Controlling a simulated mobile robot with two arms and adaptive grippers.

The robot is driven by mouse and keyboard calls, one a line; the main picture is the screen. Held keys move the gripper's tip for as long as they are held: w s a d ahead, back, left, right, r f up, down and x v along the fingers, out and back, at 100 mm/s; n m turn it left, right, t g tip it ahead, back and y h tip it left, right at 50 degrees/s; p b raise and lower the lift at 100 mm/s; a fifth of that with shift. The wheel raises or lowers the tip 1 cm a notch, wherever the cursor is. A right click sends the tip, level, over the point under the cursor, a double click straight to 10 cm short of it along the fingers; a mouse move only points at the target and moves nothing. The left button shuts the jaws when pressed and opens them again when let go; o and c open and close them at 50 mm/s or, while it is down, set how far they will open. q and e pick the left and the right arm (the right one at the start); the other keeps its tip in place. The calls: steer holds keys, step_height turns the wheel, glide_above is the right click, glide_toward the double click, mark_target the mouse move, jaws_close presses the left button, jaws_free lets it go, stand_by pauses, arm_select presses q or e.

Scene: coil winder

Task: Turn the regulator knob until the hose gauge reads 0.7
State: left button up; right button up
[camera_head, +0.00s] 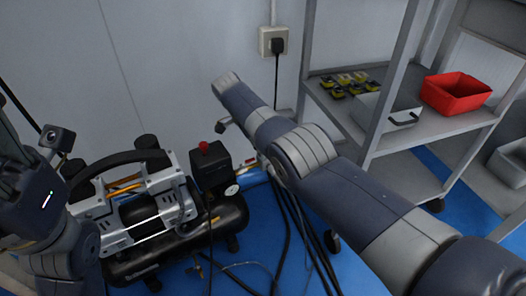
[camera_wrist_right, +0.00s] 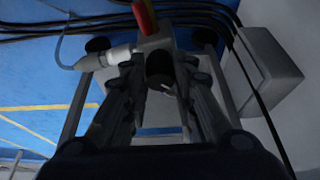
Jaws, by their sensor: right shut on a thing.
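The regulator knob (camera_wrist_right: 160,68) is a dark round knob in the right wrist view, between the fingers of my right gripper (camera_wrist_right: 160,92). The gripper is shut on it, a finger on each side. In the head view my right arm covers this spot, and the knob and right fingers are hidden there. A small white round dial (camera_head: 231,190) shows on the compressor (camera_head: 133,212); its reading is too small to tell, and I cannot tell whether it is the hose gauge. My left arm is at the left edge of the head view; its fingers do not show.
Dark hoses run over the blue floor. A shelf rack (camera_head: 400,150) with a red bin (camera_head: 456,92) stands at right. A wall socket (camera_head: 266,41) is behind.

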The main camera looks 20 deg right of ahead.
stand_by(0.5)
steer(key=o, duration=1)
steer(key=shift+d, duration=0.1)
steer(key=shift+o, duration=0.2)
steer(key=shift+r, duration=0.1)
steer(key=v, duration=0.7)
steer(key=shift+r, duration=0.1)
